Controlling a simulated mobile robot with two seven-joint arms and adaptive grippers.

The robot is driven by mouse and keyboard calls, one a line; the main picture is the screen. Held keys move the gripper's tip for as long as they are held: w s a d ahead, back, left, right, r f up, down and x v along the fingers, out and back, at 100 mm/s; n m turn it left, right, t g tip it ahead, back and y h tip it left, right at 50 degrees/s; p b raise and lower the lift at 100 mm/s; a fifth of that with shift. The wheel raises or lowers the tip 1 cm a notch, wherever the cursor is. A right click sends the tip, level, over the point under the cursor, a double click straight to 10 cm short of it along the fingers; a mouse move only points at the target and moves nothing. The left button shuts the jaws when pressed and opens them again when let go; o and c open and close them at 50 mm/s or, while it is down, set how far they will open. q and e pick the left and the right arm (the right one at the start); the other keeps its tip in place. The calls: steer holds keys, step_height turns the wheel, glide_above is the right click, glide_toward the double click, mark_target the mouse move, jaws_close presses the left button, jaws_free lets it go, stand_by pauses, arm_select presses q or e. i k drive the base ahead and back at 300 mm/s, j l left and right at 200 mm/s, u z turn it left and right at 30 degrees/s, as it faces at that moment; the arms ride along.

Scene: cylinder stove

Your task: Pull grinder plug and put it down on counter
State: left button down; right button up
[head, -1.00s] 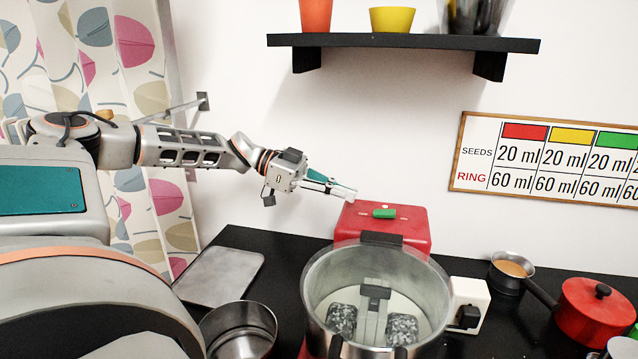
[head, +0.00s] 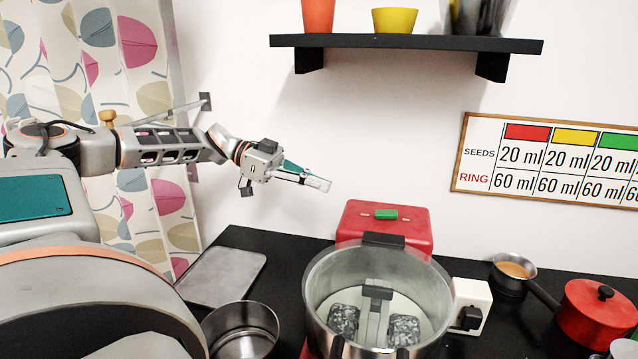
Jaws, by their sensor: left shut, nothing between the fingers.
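The grinder has a red body (head: 398,222) with a green switch on top and a steel drum (head: 318,300) holding two speckled stones. A black plug (head: 469,317) sits at a white socket box (head: 480,294) just right of the drum. It appears to be in the socket; its cord cannot be made out. My left gripper (head: 319,182) is shut and empty. It hangs in the air in front of the wall, up and left of the red body, well away from the plug. My right gripper is not in view.
The black counter (head: 285,262) has a grey tray (head: 222,276) and a steel bowl (head: 240,331) on the left. A small pan (head: 513,272) and a red lidded pot (head: 597,310) stand on the right. A black shelf (head: 405,43) with pots hangs above.

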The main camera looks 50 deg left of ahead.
mark_target(472, 318)
steer(key=k+l, duration=0.35)
steer(key=l, duration=0.15)
steer(key=k+l, duration=0.4)
steer(key=l, duration=0.15)
steer(key=k+l, duration=0.35)
steer(key=l, duration=0.15)
